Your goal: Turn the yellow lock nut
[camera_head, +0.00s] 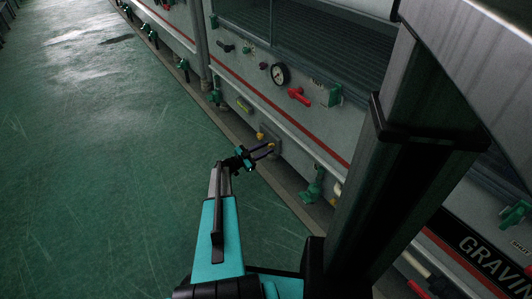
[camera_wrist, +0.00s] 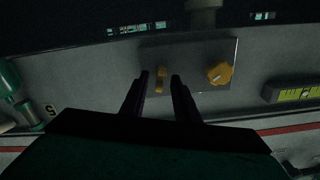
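Two yellow fittings sit on a small grey plate (camera_wrist: 195,52) on the machine's lower panel. A narrow yellow piece (camera_wrist: 161,75) shows between my fingertips in the wrist view; it also shows at the fingertips in the head view (camera_head: 270,146). A lobed yellow knob (camera_wrist: 220,73) is to its right, outside the fingers, also seen in the head view (camera_head: 260,135). I cannot tell for sure which is the lock nut. My gripper (camera_wrist: 160,78) is open, one dark finger on each side of the narrow piece, with slim gaps. Whether the fingertips reach past it is unclear.
A yellow level gauge (camera_wrist: 300,95) is right in the wrist view. Green valve handles (camera_head: 314,186), a red handle (camera_head: 298,96) and a round gauge (camera_head: 280,74) are on the machine front. The green floor (camera_head: 100,180) at left is clear.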

